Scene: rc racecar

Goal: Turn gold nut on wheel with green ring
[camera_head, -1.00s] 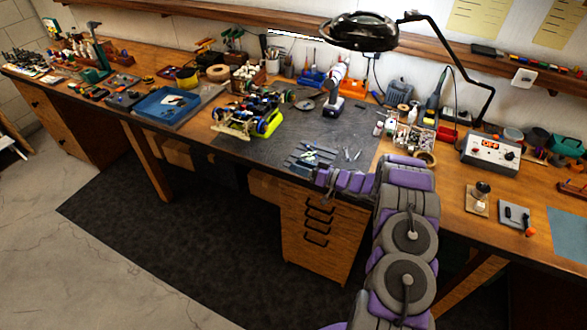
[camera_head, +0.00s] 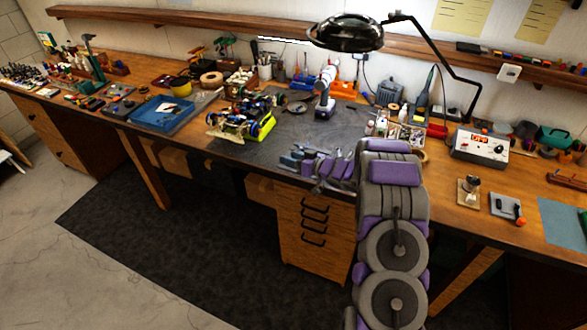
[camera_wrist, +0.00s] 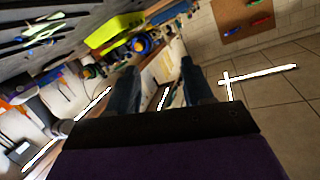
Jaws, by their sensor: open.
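The RC racecar (camera_head: 240,122) stands on the dark work mat, with a yellow-green body part on its right side. In the wrist view its yellow-green part (camera_wrist: 115,32) and a blue wheel (camera_wrist: 145,43) show beyond the fingers. The gold nut and green ring are too small to make out. My gripper (camera_head: 290,158) is over the mat's front edge, right of and nearer than the car. In the wrist view my gripper (camera_wrist: 158,66) has its two fingers apart with nothing between them.
A blue tray (camera_head: 163,115) lies left of the car. A white and orange power tool (camera_head: 325,92) stands behind it to the right. A black lamp (camera_head: 346,32) hangs over the bench. The mat (camera_head: 305,128) right of the car is mostly clear.

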